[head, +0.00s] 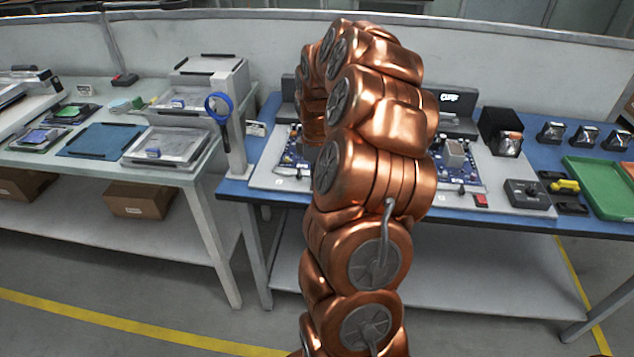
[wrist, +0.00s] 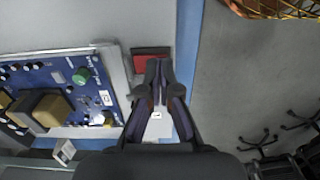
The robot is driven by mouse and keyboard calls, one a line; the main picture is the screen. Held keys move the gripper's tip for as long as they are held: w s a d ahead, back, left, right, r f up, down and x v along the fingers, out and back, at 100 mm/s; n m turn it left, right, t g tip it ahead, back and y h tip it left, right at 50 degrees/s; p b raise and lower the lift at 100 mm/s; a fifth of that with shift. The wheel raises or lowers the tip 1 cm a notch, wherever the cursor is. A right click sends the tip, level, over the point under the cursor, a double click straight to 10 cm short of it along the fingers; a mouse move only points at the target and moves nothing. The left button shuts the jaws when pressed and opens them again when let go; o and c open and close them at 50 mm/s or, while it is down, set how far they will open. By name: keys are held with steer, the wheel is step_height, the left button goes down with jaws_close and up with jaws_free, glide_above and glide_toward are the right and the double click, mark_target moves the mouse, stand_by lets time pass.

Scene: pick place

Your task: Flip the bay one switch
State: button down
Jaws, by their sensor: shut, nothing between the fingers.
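My gripper (wrist: 158,65) shows in the wrist view, with its two dark fingers together and nothing between them. Its tips lie over or just beside a red square part (wrist: 147,56) near the front edge of a grey board panel; I cannot tell whether they touch it. The fingers cover part of the red part. A white label (wrist: 157,128) with small dark marking lies between the finger bases. No bay number is readable, so I cannot tell which bay this is. In the head view my copper arm hides my gripper. Another red part (head: 480,200) shows right of the arm.
A blue circuit board (wrist: 65,85) with a green knob and tan blocks lies left of my fingers. The blue table (head: 262,190) also bears a black box (head: 525,194) and a green tray (head: 600,186). Open floor lies beyond the table edge.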

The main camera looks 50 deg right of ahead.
steer(key=shift+f, duration=0.35)
steer(key=shift+r, duration=0.1)
steer(key=shift+r+p, duration=0.95)
steer(key=shift+r, duration=2.5)
